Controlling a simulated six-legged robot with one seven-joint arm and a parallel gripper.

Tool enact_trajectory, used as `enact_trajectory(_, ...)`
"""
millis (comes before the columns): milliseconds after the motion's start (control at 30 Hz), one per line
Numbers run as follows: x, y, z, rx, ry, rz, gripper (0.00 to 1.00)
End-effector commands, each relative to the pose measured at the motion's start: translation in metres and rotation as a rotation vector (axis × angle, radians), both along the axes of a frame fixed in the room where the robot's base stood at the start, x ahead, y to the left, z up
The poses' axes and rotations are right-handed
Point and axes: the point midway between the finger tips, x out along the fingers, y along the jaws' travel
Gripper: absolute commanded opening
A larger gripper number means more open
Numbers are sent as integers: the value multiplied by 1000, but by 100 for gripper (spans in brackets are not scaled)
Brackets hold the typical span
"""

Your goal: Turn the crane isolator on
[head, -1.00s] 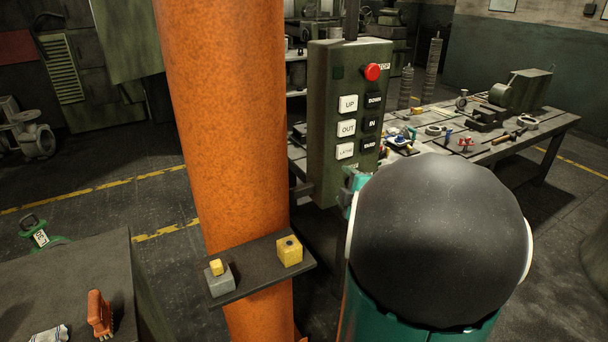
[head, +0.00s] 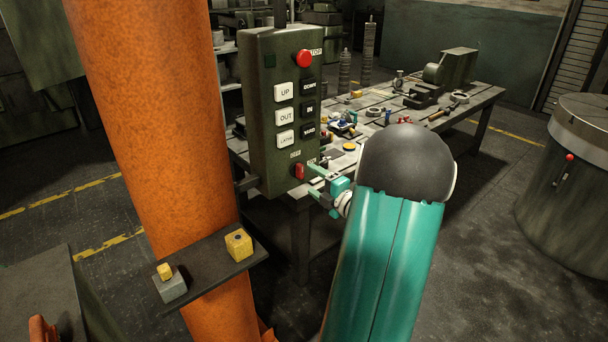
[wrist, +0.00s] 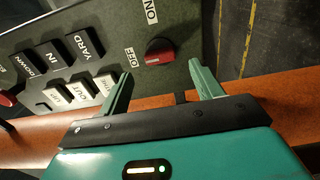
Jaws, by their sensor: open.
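The crane isolator is a small red and black rotary knob (head: 299,171) low on the dark green pendant box (head: 260,110). In the wrist view the knob (wrist: 158,52) has an ON label (wrist: 150,12) and an OFF label (wrist: 130,57) beside it. I cannot tell for sure which label it points to. My gripper (head: 315,181) is open and empty, just right of the box's lower end. In the wrist view its two green fingers (wrist: 160,70) are spread to either side of the knob, apart from it and a little short of it.
The box also carries a red stop button (head: 303,58) and several white and black push buttons. An orange column (head: 150,120) stands left, with a small shelf (head: 205,268) holding two blocks. A cluttered workbench (head: 480,105) is behind. A large drum (head: 580,180) stands right.

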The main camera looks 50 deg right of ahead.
Motion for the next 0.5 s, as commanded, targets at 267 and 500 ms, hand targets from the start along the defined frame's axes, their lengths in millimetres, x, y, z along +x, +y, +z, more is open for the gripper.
enact_trajectory(267,44,-11,0,1,0,0,65)
enact_trajectory(500,53,-13,0,1,1,-1,65)
